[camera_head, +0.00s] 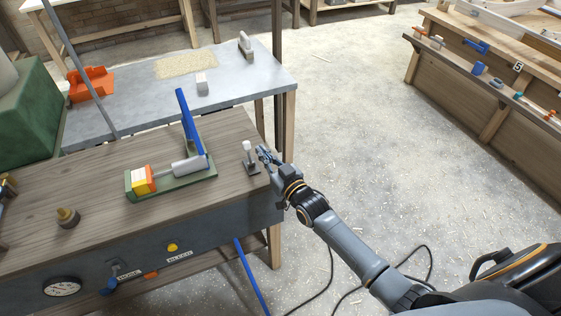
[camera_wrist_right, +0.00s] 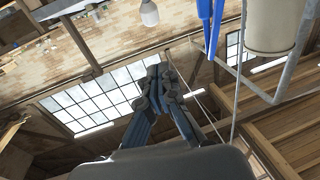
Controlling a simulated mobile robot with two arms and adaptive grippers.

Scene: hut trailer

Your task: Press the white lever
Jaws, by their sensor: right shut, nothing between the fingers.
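The white lever (camera_head: 247,146) is a short upright stalk with a white knob on a small dark base, near the right end of the wooden bench top. A white knob (camera_wrist_right: 149,13), which looks like the lever's, shows at the top of the right wrist view, beyond the fingertips. My right gripper (camera_head: 263,153) is just right of the lever, close to its knob, with its fingers together and empty. In the wrist view its fingertips (camera_wrist_right: 160,74) meet below the knob. Whether they touch the lever I cannot tell. My left gripper is not in view.
Left of the lever stands a green-based device (camera_head: 178,184) with a tall blue handle (camera_head: 189,122). A brass-coloured knob (camera_head: 68,217) is farther left. The bench front carries a gauge (camera_head: 62,286) and a yellow button (camera_head: 172,247). A grey table (camera_head: 140,108) stands behind. Floor right of the bench is open.

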